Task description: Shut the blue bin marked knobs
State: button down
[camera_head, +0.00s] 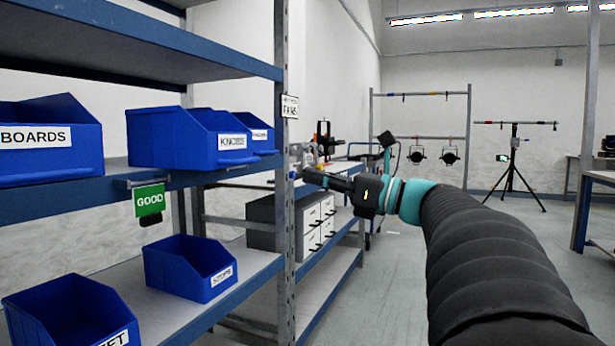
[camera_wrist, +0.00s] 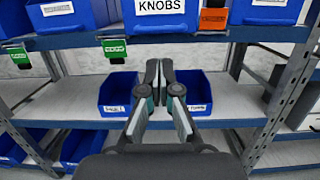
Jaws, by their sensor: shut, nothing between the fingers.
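The blue bin marked KNOBS (camera_head: 170,138) stands on the blue-edged shelf at the left in the head view, its white label facing outward. Its front also shows at the top middle of the wrist view (camera_wrist: 160,22), cut off by the frame.
A BOARDS bin (camera_head: 50,160) stands left of the KNOBS bin and another blue bin (camera_head: 262,143) right of it. A green GOOD tag (camera_head: 149,200) hangs under the shelf edge. Two blue bins, one a STOPS bin (camera_head: 180,272), stand below. A grey upright (camera_head: 281,110) stands near my gripper.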

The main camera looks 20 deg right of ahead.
aim_at(250, 161)
jog(key=x, duration=1.1)
jog(key=shift+w+a+r, duration=0.1)
jog(key=shift+w+a, duration=0.1)
jog(key=shift+a, duration=0.05)
